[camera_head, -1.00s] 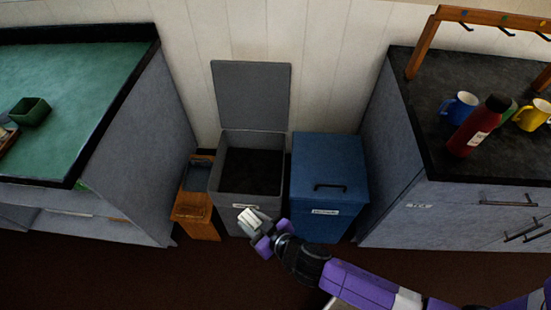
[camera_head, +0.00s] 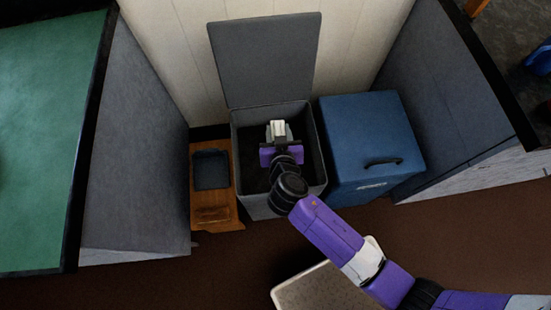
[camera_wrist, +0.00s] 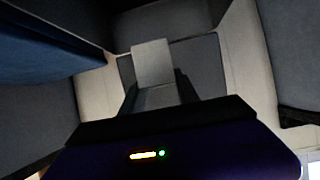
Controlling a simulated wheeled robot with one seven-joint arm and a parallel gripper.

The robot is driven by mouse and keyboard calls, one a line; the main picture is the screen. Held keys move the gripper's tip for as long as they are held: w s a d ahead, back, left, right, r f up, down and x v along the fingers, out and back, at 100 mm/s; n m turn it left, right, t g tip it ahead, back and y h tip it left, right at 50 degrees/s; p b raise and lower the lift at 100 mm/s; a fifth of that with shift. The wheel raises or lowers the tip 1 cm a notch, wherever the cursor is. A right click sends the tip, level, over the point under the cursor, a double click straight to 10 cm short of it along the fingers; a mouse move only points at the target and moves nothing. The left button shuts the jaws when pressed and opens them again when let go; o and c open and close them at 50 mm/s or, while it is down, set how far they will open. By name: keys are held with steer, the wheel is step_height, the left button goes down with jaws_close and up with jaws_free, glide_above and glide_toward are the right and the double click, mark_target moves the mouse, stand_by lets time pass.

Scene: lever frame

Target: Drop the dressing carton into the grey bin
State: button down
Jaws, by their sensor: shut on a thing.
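The grey bin (camera_head: 318,152) stands against the wall with its lid (camera_head: 265,58) raised and leaning back. Its inside is dark. My gripper (camera_head: 279,138) is over the bin's opening, within its rim as seen from the head. It is shut on the pale dressing carton (camera_head: 277,127), a small whitish block at the fingertips. In the wrist view the carton (camera_wrist: 152,64) shows as a light grey block between the fingers, with a dark grey panel behind it. How far the carton is above or below the rim I cannot tell.
A blue lidded bin (camera_head: 370,140) stands shut to the right. A wooden stand with a dark tray (camera_head: 211,169) is to the left. A green-topped counter (camera_head: 45,130) is at far left, and another counter (camera_head: 440,100) at right.

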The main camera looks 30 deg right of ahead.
mark_target(277, 123)
steer(key=w+m+h+b, duration=0.1)
steer(key=w+m+g+h+b, duration=0.1)
steer(key=w+d+m+h+b, duration=0.1)
steer(key=shift+r+b, duration=0.35)
steer(key=shift+d+r+m+g+h+b, duration=0.15)
steer(key=shift+r+m+g+h+b, duration=0.25)
steer(key=shift+m+g, duration=0.25)
steer(key=shift+f+b, duration=1.95)
steer(key=shift+f, duration=1)
steer(key=c, duration=0.8)
jaws_free()
steer(key=shift+s, duration=0.1)
steer(key=v, duration=0.7)
steer(key=shift+s+a+r+p, duration=0.2)
steer(key=shift+a+p, duration=0.1)
steer(key=shift+p, duration=0.05)
